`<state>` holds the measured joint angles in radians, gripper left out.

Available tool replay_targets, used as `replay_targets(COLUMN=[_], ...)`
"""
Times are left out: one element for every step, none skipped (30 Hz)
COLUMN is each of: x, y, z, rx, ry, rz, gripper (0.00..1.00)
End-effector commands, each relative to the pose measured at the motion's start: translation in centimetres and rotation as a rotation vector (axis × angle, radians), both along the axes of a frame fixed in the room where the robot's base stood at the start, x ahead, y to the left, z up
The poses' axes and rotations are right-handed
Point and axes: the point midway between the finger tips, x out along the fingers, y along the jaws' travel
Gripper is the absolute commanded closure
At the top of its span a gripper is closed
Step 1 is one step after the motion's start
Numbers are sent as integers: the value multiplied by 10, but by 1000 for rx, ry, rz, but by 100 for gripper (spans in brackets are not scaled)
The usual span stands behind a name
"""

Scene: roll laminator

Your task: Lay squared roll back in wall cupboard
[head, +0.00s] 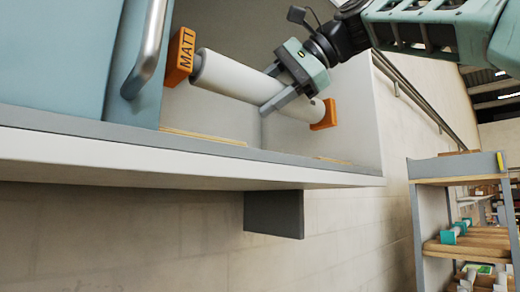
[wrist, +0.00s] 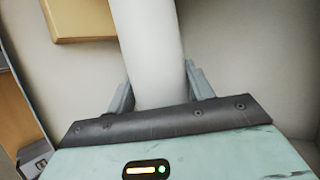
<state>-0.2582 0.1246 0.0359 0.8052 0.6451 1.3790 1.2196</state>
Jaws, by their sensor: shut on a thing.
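The squared roll (head: 235,78) is a white cylinder with square orange end blocks, the left one marked MATT. My gripper (head: 290,90) is shut around its white middle. In the head view the roll is tilted, its left end higher in the picture, at the open part of the wall cupboard (head: 90,150). Wooden strips (head: 205,136) lie on the cupboard floor below it; the roll appears above them. In the wrist view the white roll (wrist: 150,50) runs between both fingers (wrist: 160,90). Its end blocks are outside that view.
A blue-grey cupboard door (head: 60,55) with a metal handle (head: 148,50) stands left of the roll. A dark bracket (head: 273,214) hangs under the cupboard. A shelf rack (head: 455,168) with other rolls stands at the right. A wooden block (wrist: 80,18) shows in the wrist view.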

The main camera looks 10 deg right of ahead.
Motion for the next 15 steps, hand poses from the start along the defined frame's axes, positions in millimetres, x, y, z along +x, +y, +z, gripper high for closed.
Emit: replay_targets(x=[-2,-2,-1,-1,-2,-1,-1,-1,-1,-1,-1,-1,-1,-1,-1], y=[0,0,0,0,0,0,0,0,0,0,0,0,0,0,0], z=[-12,-15,-21,-25,-29,-33,-35,-37,-39,-39,-40,-42,-45,-47,-52], rx=[2,2,2,1,2,1,1,1,2,3,3,2,2,1,1], ry=[-1,-1,-1,-1,-1,-2,-2,-2,-3,-3,-3,-4,-3,-3,-2], rz=[0,0,0,0,0,-1,0,0,0,0,0,0,0,1,0], gripper=[100,100,100,100,100,100,100,100,100,100,100,100,100,100,100])
